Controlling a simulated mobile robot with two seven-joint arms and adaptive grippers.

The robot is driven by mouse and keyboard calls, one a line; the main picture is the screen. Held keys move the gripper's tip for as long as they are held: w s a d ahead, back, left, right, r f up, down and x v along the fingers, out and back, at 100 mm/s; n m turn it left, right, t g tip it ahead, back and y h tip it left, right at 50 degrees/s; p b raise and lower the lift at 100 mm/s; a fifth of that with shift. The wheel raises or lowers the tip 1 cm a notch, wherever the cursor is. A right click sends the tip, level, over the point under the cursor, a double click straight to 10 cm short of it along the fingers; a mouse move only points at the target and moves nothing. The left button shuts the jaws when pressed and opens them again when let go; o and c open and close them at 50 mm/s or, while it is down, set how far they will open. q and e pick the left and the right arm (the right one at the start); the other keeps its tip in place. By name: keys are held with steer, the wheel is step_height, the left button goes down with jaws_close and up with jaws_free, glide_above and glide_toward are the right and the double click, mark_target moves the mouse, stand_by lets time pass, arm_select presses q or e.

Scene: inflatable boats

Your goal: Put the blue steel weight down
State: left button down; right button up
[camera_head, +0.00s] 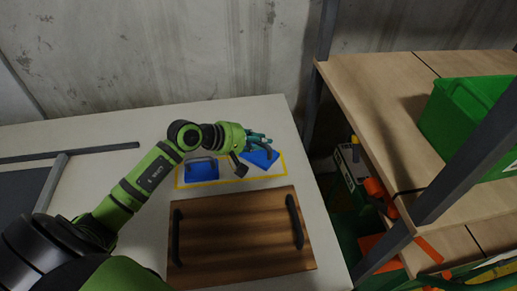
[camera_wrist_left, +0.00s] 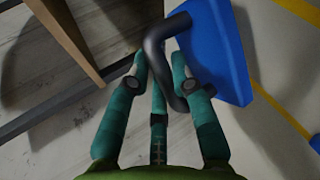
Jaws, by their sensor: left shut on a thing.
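My left gripper (camera_head: 262,141) is above the back of the white table. Its teal fingers (camera_wrist_left: 166,82) are shut on the dark bent handle (camera_wrist_left: 157,45) of a blue steel weight (camera_head: 262,158). The weight's blue body (camera_wrist_left: 222,45) hangs to one side of the fingers and looks tilted in the head view. It is over the right part of a yellow outlined rectangle (camera_head: 231,184) on the table; I cannot tell if it touches the surface. A second blue weight (camera_head: 200,172) with a dark handle stands in the rectangle's left part. My right gripper is not in view.
A brown wooden board (camera_head: 240,240) with two dark handles lies in front of the rectangle. A wooden shelf (camera_head: 385,85) with grey posts and a green crate (camera_head: 470,108) stands at the right. A concrete wall (camera_head: 190,45) is behind the table.

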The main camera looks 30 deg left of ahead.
mark_target(258, 152)
arm_select(q)
steer(key=shift+w+f+p, duration=0.1)
steer(key=shift+f+p, duration=0.35)
steer(key=shift+f, duration=1.35)
steer(key=shift+f, duration=0.15)
steer(key=c, duration=1.1)
jaws_free()
steer(key=shift+f, duration=0.15)
steer(key=shift+s+a, duration=0.1)
steer(key=shift+s, duration=0.1)
